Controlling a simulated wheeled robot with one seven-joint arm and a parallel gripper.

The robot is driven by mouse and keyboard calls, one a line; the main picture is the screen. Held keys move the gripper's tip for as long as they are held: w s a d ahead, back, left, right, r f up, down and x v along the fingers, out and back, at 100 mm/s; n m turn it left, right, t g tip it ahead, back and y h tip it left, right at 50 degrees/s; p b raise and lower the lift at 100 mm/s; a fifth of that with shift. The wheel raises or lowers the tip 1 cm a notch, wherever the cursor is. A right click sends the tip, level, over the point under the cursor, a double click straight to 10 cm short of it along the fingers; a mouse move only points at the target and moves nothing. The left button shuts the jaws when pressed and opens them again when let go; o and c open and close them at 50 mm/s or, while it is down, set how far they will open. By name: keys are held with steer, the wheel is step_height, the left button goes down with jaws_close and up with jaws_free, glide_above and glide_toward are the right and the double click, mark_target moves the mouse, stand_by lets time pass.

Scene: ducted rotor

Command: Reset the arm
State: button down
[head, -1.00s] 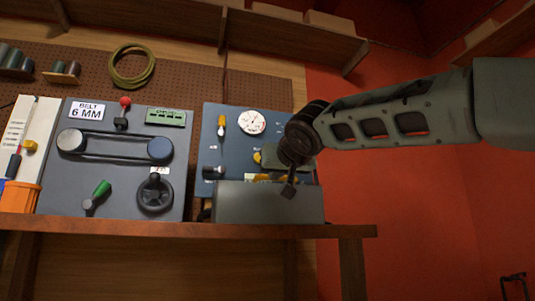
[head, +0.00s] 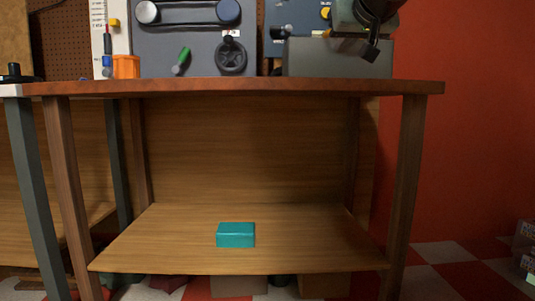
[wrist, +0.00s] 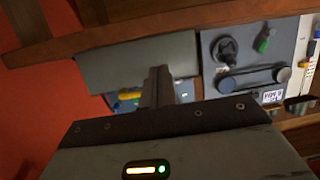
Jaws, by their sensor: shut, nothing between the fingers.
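My gripper (wrist: 157,88) shows in the wrist view with its fingers together and nothing between them. It is in front of a grey box (wrist: 135,66) and a blue panel (wrist: 128,104). In the head view, the end of my arm (head: 371,48) is at the top right, in front of the same grey box (head: 335,62) on the bench. The rest of the arm is outside the head view.
The wooden bench (head: 240,87) has a lower shelf (head: 170,240) holding a teal box (head: 236,235). A belt panel (head: 185,45) with a green lever and black handwheel stands left of the grey box. An orange cup (head: 126,67) is farther left.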

steer(key=s+a+f+n+g+y+p, duration=0.15)
steer(key=s+a+f+g+p, duration=0.25)
steer(key=s+f, duration=0.4)
steer(key=s+a+f+n+g+p, duration=0.2)
steer(key=s+a+f+g+p, duration=0.3)
steer(key=f, duration=0.5)
steer(key=s+d+f+n+g+h+p, duration=0.15)
steer(key=s+f, duration=0.25)
steer(key=s, duration=0.4)
steer(key=s+d+f+g+p, duration=0.3)
steer(key=s, duration=0.5)
steer(key=s+d+f+n+g+h+p, duration=0.15)
steer(key=s+f, duration=0.25)
steer(key=s, duration=0.4)
step_height(320, 180, up, 37)
steer(key=p, duration=3.7)
steer(key=shift+w+r+y+p, duration=0.2)
steer(key=shift+w+y+p, duration=0.1)
steer(key=shift+w+y, duration=0.15)
